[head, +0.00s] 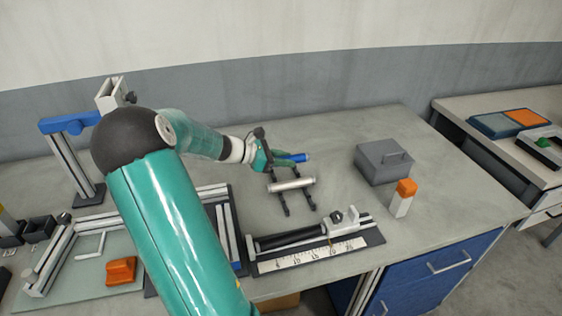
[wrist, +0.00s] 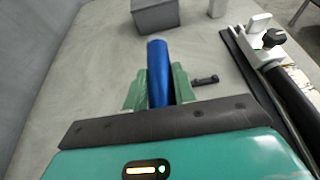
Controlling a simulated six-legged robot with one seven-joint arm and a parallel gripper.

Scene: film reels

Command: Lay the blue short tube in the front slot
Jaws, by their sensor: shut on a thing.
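My gripper (head: 280,161) is shut on the blue short tube (head: 298,157). In the wrist view, the tube (wrist: 158,62) sits between the two green fingers (wrist: 157,88) and sticks out past them. The gripper is above the back part of a rack with two dark rails (head: 311,203). A silver tube (head: 291,184) lies across the rails around their middle. The front ends of the rails, nearer the head camera, look bare. Their individual slots are too small to make out. In the wrist view, only one dark rail end (wrist: 205,81) shows, right of the fingers.
A grey lidded box (head: 382,163) and an orange-topped white block (head: 403,198) stand to the right. A fixture with a black rod and a ruler (head: 316,252) lies in front of the rack. Frames (head: 225,232) stand to the left. The bench between rack and box is clear.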

